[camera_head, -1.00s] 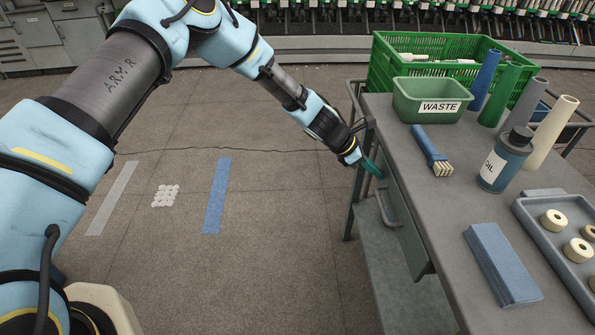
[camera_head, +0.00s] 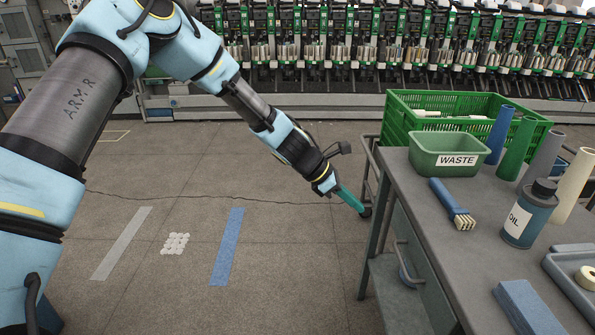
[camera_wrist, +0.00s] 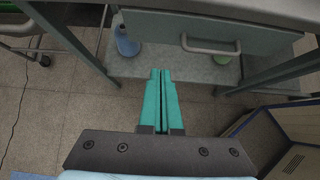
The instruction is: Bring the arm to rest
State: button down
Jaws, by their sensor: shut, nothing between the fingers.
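My gripper (camera_head: 352,201) is at the end of my arm in the head view, to the left of the cart and below its top. Its teal fingers point down and to the right. In the wrist view my gripper (camera_wrist: 161,72) has its two teal fingers together with nothing between them. The cart (camera_wrist: 262,75) is in front of the fingers there, with its drawer handle (camera_wrist: 211,48) just beyond the tips. I cannot tell the exact gap between the fingertips and the cart.
Blue tape (camera_head: 227,248) marks open floor at left. A winding machine (camera_head: 400,50) stands behind.

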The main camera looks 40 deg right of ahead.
jog(key=shift+w, duration=0.1)
jog(key=w+a+r+m+t+y, duration=0.1)
jog(key=w+a+r+m+t, duration=0.1)
jog(key=w+a, duration=0.55)
jog(key=w+a+r+m+t+y, duration=0.1)
jog(key=w+a+r+m, duration=0.3)
jog(key=a, duration=0.7)
jog(key=w+a+f+m+t+y, duration=0.1)
jog(key=w+a+t, duration=0.1)
jog(key=w+a, duration=0.6)
jog(key=s+a+r+m+y, duration=0.1)
jog(key=a+r, duration=0.1)
jog(key=a, duration=0.8)
jog(key=s+a+r+m+t+y, duration=0.1)
jog(key=a+r+m, duration=0.1)
jog(key=a, duration=0.8)
jog(key=s+a+r+m+t+y, duration=0.1)
jog(key=s+a+r, duration=0.1)
jog(key=a, duration=0.8)
jog(key=shift+a+r+y, duration=0.3)
jog(key=shift+r+y, duration=0.1)
